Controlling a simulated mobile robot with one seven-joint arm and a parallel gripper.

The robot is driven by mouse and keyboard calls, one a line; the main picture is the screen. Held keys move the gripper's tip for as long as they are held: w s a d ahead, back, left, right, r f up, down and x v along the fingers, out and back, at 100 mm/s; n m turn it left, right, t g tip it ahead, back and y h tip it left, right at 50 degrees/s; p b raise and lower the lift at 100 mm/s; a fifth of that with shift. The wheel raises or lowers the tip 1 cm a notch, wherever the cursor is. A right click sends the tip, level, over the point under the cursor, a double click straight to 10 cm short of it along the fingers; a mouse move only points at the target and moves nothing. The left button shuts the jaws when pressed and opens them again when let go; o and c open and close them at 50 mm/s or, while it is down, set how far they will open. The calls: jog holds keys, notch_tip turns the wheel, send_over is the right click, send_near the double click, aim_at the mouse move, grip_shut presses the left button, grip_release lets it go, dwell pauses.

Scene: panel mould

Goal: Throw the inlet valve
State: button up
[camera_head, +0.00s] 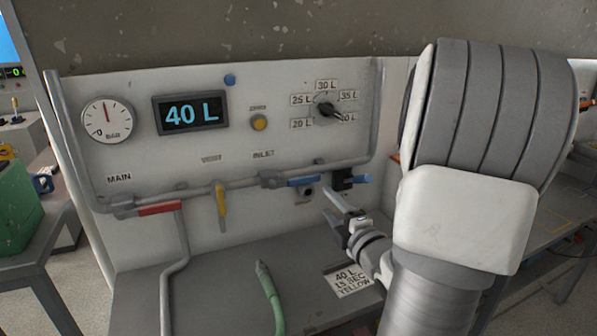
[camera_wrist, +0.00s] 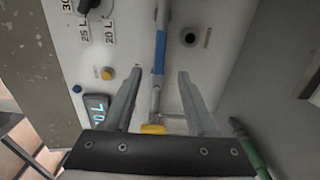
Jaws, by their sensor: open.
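The inlet valve's blue handle (camera_head: 304,181) lies along the pipe below the INLET label (camera_head: 263,154). In the wrist view the blue handle (camera_wrist: 159,53) shows beyond my fingertips, lined up with the gap between them. My gripper (camera_head: 333,203) is open and empty, just below and to the right of the handle in the head view. It also shows in the wrist view (camera_wrist: 160,73), with its two fingers apart on either side of the pipe's line. I see no contact with the handle.
A red MAIN handle (camera_head: 159,209) lies along the pipe; a yellow handle (camera_head: 220,205) hangs down. The display (camera_head: 191,112) reads 40 L. The selector knob (camera_head: 326,110) sits among litre labels. A green hose end (camera_head: 268,284) and a card (camera_head: 348,281) are below.

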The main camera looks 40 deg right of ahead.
aim_at(295, 181)
jog(key=p+x, duration=0.3)
jog(key=x, duration=1.3)
jog(key=shift+w, duration=0.2)
jog(key=shift+d, duration=0.1)
grip_shut()
dwell(0.8)
